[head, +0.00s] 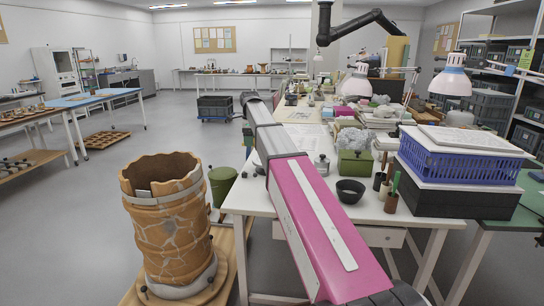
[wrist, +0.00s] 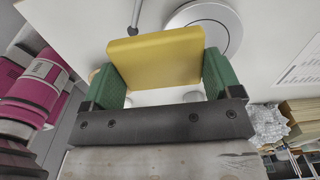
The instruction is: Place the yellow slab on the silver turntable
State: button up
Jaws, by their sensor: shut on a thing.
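In the wrist view, my gripper (wrist: 164,74) is shut on the yellow slab (wrist: 156,52), a thick plate with rounded corners held between the two green finger pads. The silver turntable (wrist: 229,27), a pale round disc with a ring around its middle, lies beyond the slab at the top of the wrist view. The slab appears apart from the turntable, but the gap cannot be judged. I cannot make out the gripper, slab or turntable in the head view.
The long white worktable (head: 255,192) is crowded with objects toward the back. A black bowl (head: 350,190), a green box (head: 355,163) and a blue basket (head: 455,160) stand near its front. A large cracked clay vessel (head: 170,225) stands at the left.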

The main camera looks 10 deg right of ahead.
jog(key=w+d+f, duration=0.1)
jog(key=d, duration=0.1)
jog(key=w+d+f, duration=0.1)
jog(key=d+f, duration=0.1)
jog(key=d, duration=0.1)
jog(key=w+d+f, duration=0.1)
jog(key=d+f, duration=0.1)
jog(key=d, duration=0.1)
jog(key=shift+w+d+f, duration=0.2)
jog(key=shift+w+f, duration=0.05)
jog(key=shift+w, duration=0.15)
jog(key=shift+f, duration=2.05)
jog(key=shift+f, duration=0.1)
jog(key=o, duration=0.8)
jog(key=shift+c, duration=0.2)
notch_tip(320, 180, up, 12)
